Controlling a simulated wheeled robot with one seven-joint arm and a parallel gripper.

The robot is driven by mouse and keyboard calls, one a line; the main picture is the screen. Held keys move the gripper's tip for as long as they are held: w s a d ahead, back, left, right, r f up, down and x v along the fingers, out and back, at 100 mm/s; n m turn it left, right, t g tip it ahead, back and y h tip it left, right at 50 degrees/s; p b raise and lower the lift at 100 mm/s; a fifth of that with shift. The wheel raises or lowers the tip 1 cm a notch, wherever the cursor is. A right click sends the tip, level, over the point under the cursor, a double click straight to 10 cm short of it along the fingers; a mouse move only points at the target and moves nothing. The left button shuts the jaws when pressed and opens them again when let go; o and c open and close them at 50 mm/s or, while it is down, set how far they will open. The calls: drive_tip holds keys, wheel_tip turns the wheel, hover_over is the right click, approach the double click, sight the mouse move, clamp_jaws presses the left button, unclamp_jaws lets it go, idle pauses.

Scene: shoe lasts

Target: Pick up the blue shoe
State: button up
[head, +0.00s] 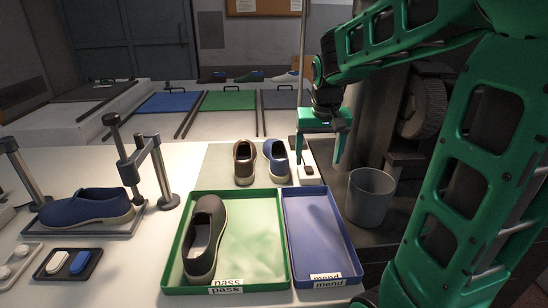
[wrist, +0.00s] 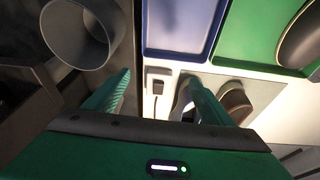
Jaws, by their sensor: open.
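My gripper (head: 322,161) is open and empty, pointing down just right of the pale mat. A blue shoe (head: 277,158) with a light sole stands on that mat, left of my gripper and apart from it. In the wrist view my two fingers (wrist: 160,82) are spread wide, and the right finger hides most of this shoe. Another blue shoe (head: 88,207) sits on a low stand at the far left. A brown shoe (head: 244,160) stands on the mat beside the first blue shoe; it also shows in the wrist view (wrist: 236,101).
A green "pass" tray (head: 262,279) holds a dark shoe (head: 204,235). The blue "mend" tray (head: 318,230) looks empty. A grey bin (head: 369,197) stands right of it. A small black tray (head: 68,263) holds a white and a blue piece. Posts (head: 165,172) rise around the left stand.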

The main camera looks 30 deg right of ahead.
drive_tip(key=n+t, duration=0.1)
drive_tip(key=t, duration=0.1)
approach(279, 157)
drive_tip(key=s+a+r, duration=0.3)
drive_tip(key=s+r, duration=0.1)
drive_tip(key=s, duration=0.1)
drive_tip(key=x, duration=0.4)
drive_tip(key=shift+w+d+f, duration=0.15)
drive_tip(key=shift+w+f, duration=0.1)
drive_tip(key=shift+f, duration=0.05)
drive_tip(key=shift+x, duration=3.05)
drive_tip(key=shift+s, duration=0.1)
drive_tip(key=shift+c, duration=0.6)
